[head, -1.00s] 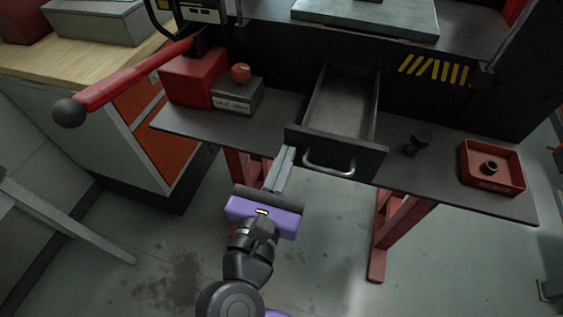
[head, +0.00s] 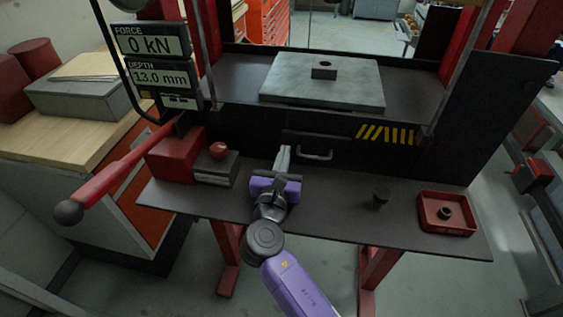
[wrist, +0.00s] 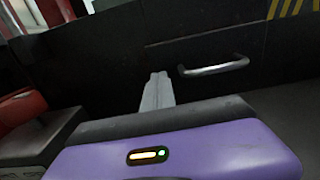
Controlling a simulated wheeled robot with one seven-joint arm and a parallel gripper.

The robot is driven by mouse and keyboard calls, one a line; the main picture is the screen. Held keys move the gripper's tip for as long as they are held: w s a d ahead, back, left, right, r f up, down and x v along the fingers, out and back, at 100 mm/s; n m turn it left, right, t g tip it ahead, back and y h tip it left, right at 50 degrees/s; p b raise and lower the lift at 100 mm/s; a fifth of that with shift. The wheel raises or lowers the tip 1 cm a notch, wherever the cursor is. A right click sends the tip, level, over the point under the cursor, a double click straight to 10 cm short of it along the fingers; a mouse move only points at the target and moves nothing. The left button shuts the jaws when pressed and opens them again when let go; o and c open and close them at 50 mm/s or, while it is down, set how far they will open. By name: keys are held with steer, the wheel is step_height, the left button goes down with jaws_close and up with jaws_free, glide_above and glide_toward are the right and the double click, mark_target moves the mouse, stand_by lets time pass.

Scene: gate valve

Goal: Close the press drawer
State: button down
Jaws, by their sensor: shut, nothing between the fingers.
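The press drawer (head: 318,143) now sits in the black front of the press, its face looking flush with the panel around it. Its metal handle (head: 314,156) shows on the front, and also in the wrist view (wrist: 213,67). My gripper (head: 283,152) is shut and empty, its fingertips at or very near the drawer front, just left of the handle. In the wrist view the closed fingers (wrist: 157,80) point at the drawer front's left part. I cannot tell whether they touch it.
A red box and a grey block (head: 216,169) with a red ball knob stand left of my gripper on the shelf. A red lever (head: 120,172) juts out left. A black knob (head: 380,197) and a red tray (head: 427,219) stand right. The shelf's middle is clear.

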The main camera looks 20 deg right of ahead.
steer(key=shift+w+d+r, duration=0.2)
steer(key=shift+d, duration=0.05)
